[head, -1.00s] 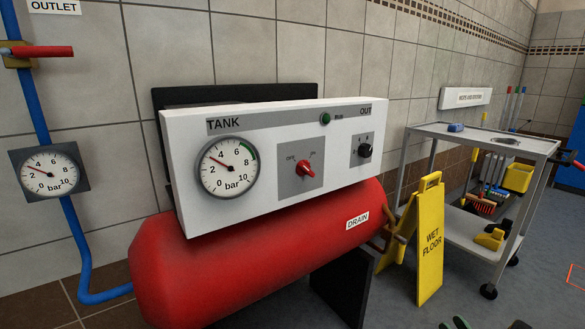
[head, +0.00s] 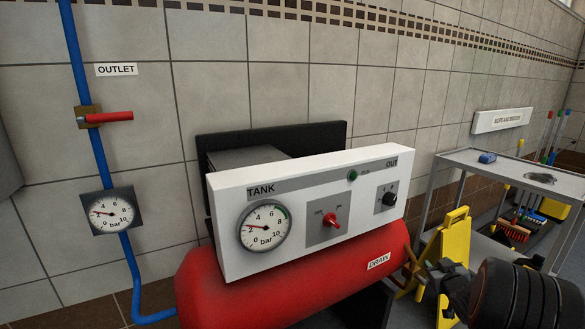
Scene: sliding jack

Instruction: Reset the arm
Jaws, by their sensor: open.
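My arm comes in at the lower right, with a black ribbed part close to the camera. At its left end, my gripper (head: 447,282) shows as a small dark shape in front of the yellow wet floor sign, apart from the compressor. Its fingers are hard to make out against the background, and it holds nothing I can see. The red tank (head: 215,290) carries a white panel (head: 290,250) with a TANK gauge (head: 264,228), a red switch (head: 331,221), a green lamp (head: 352,175) and a black OUT knob (head: 389,199).
A blue pipe (head: 98,165) with a red-handled outlet valve (head: 108,117) and a second gauge (head: 111,212) runs up the wall at left. The wet floor sign (head: 458,222) and a grey trolley (head: 470,160) stand at right. Brooms (head: 515,230) are behind the trolley.

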